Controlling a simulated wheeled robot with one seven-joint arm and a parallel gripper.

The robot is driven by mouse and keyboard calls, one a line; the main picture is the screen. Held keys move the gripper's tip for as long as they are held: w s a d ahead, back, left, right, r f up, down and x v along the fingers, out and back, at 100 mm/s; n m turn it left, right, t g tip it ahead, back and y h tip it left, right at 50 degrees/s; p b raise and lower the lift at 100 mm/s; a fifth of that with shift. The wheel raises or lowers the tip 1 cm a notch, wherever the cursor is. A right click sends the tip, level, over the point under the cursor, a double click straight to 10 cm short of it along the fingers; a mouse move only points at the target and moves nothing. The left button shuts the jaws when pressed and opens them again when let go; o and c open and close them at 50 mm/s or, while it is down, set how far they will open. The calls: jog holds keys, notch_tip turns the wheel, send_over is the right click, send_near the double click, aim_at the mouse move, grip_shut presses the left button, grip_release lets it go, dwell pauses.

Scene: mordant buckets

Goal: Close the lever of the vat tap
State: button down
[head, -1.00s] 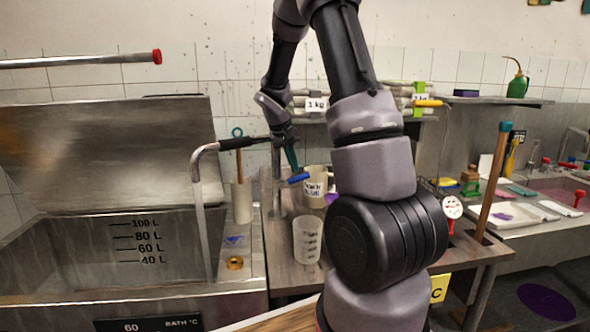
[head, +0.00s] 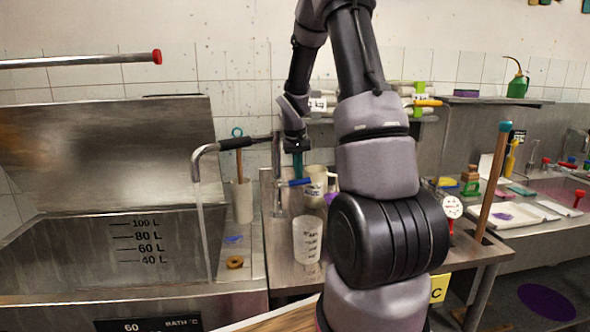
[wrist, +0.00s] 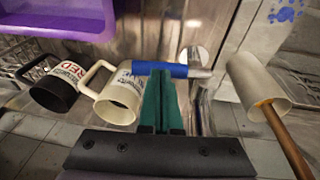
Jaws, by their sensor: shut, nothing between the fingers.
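The vat tap has a curved metal spout (head: 202,158) over the vat, with a thin stream falling from it into the vat. Its upright post (head: 277,175) stands beside the vat. The blue-sleeved lever (head: 297,183) sticks out to the right from the post; in the wrist view the lever (wrist: 174,70) lies across the picture, with bare metal at its right end. My gripper (head: 299,170) points down with its teal fingers shut and empty, just above or beside the lever. In the wrist view the fingertips (wrist: 160,76) overlap the blue sleeve; I cannot tell whether they touch.
A white mug (head: 315,186) stands close to the lever, with a dark mug (wrist: 54,92) beside it. A measuring beaker (head: 307,240) stands in front on the bench. A holder with a wooden stick (head: 242,202) stands left of the post.

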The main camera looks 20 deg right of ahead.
jog(key=shift+s+d+f, duration=0.1)
jog(key=shift+d+f, duration=0.2)
jog(key=shift+f, duration=0.2)
jog(key=d+v, duration=0.2)
jog(key=v, duration=1.2)
jog(key=shift+s+a+r, duration=0.2)
jog(key=shift+s+a, duration=0.05)
jog(key=shift+a, duration=0.1)
